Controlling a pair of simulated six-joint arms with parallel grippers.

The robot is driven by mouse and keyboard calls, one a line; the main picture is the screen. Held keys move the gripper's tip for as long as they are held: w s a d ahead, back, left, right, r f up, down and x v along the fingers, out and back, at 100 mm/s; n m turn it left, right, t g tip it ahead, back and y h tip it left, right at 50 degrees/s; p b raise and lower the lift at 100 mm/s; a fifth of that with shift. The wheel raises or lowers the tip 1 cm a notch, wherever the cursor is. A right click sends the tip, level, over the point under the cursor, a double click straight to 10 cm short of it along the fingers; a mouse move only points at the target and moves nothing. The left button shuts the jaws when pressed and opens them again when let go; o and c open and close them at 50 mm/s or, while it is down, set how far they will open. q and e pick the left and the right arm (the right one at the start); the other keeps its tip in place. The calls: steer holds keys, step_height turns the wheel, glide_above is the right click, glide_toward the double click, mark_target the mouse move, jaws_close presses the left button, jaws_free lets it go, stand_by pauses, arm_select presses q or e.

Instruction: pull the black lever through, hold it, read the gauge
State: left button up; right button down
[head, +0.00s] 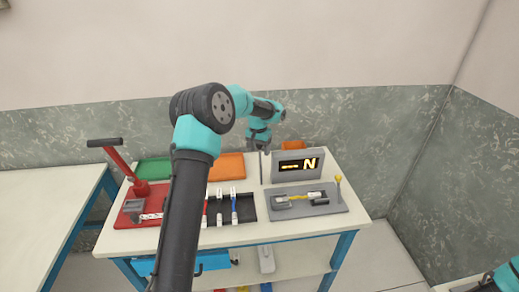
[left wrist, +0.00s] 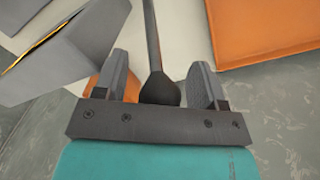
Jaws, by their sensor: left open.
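The black lever is a thin dark rod (head: 261,168) standing just left of the grey gauge box. In the left wrist view its black knob (left wrist: 160,90) lies between my left gripper's two fingers, with a gap on each side. My left gripper (head: 261,147) is open at the back of the table, over the lever's top; it also shows in the left wrist view (left wrist: 160,66). The gauge (head: 310,163) is a grey box with a dark display, showing a glowing bar and a letter like N. My right gripper is out of view; only part of that arm shows at bottom right.
A red fixture (head: 160,192) with a black-handled red lever (head: 112,150) stands at left.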

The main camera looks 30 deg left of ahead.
arm_select(q)
jaws_close()
stand_by(0.5)
steer(key=shift+d, duration=0.1)
